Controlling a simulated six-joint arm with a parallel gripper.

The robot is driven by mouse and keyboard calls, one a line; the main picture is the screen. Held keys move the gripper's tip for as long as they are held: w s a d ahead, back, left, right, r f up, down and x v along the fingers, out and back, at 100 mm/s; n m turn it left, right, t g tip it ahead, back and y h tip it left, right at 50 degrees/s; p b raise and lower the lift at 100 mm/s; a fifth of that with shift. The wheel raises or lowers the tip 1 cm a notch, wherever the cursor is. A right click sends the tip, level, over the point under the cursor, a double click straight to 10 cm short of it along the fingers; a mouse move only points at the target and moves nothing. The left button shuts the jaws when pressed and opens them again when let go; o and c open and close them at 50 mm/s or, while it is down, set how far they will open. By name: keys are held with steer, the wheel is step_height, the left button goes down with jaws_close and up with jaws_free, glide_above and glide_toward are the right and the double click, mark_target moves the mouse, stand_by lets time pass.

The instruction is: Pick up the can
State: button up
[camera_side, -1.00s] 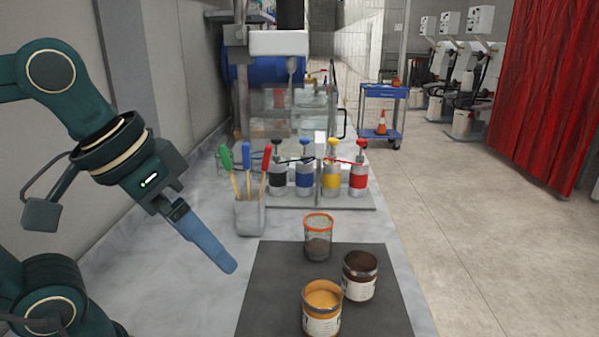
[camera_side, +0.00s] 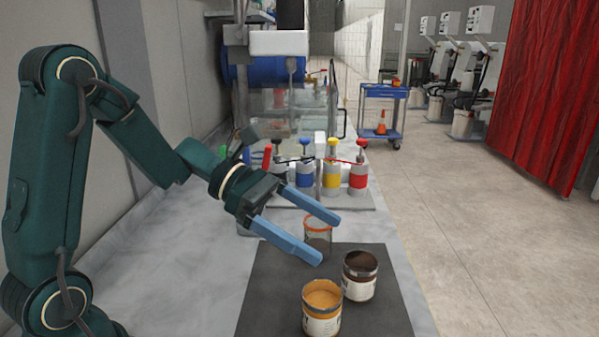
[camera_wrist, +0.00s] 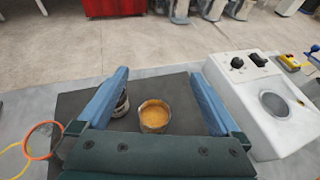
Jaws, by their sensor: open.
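An open can with orange contents (camera_side: 321,308) stands upright at the front of the dark mat (camera_side: 270,300). A second can with dark brown contents (camera_side: 360,278) stands behind it to the right. My gripper (camera_side: 328,239) is open and empty, with blue fingers spread above the mat's back left part, apart from both cans. In the wrist view the orange can (camera_wrist: 154,117) shows between the fingers of my gripper (camera_wrist: 160,73). The brown can (camera_wrist: 122,104) is partly hidden by the left finger there.
Several colour-topped dispensers (camera_side: 332,178) stand farther back. A white machine with knobs (camera_wrist: 262,95) stands right of the mat in the wrist view.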

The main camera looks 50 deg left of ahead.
mark_target(311, 301)
step_height(311, 301, down, 14)
steer(key=shift+r, duration=0.1)
steer(key=shift+x, duration=2.65)
steer(key=c, duration=1.6)
